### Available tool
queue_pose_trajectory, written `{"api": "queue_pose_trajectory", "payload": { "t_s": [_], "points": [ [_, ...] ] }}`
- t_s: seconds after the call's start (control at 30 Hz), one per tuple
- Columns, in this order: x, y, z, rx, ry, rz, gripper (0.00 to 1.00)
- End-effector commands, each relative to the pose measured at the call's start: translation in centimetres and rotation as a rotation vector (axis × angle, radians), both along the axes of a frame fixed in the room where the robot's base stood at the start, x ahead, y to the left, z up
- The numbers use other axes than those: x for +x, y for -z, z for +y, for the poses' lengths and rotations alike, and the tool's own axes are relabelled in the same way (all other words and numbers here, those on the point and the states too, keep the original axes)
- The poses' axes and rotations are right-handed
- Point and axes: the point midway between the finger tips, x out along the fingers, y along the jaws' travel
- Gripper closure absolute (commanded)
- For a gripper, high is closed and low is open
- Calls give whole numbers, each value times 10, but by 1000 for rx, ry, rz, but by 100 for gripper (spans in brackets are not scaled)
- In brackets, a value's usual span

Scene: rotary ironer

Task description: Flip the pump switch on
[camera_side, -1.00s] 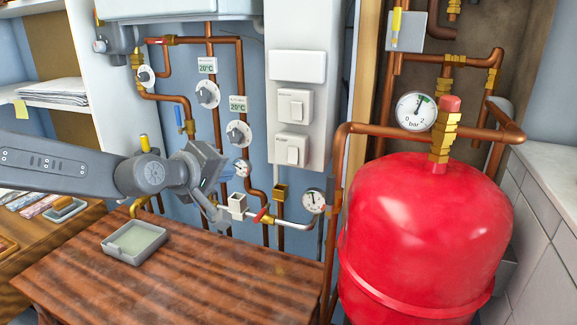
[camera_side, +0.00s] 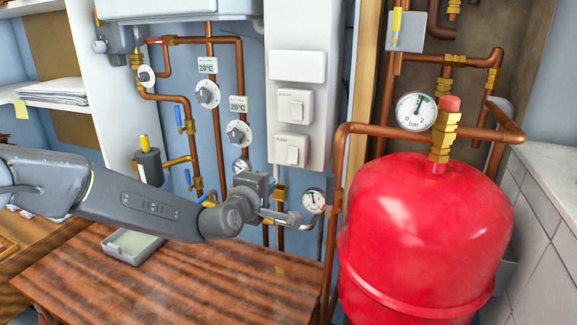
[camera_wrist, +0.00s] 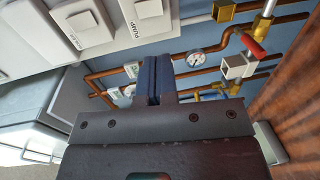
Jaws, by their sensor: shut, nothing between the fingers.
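The pump switch is the lower of two white rocker switches on the tall white panel in the side view (camera_side: 292,149). In the wrist view it shows at the top edge (camera_wrist: 150,9), with the word PUMP beside it. My gripper (camera_side: 271,187) is below and slightly left of the switch in the side view, apart from it. In the wrist view my gripper's dark fingers (camera_wrist: 154,62) are together and empty, with the switch beyond their tips. The rocker's on or off position is too small to tell.
A second rocker switch (camera_side: 294,106) sits just above on the panel. Copper pipes, dials and a pressure gauge (camera_side: 313,201) crowd the wall around my gripper. A red tank (camera_side: 425,240) stands at right. The wooden table (camera_side: 200,285) is mostly bare, with a grey tray (camera_side: 122,250).

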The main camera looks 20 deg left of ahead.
Motion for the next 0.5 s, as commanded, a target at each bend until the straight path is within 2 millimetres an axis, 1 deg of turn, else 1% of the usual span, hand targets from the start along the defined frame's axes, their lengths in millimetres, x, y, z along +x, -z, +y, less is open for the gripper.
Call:
{"api": "queue_pose_trajectory", "payload": {
  "t_s": [0.17,0.5],
  "points": [
    [19,3,1,1,-2,0,100],
    [74,10,1,1,-1,0,100]
  ]
}}
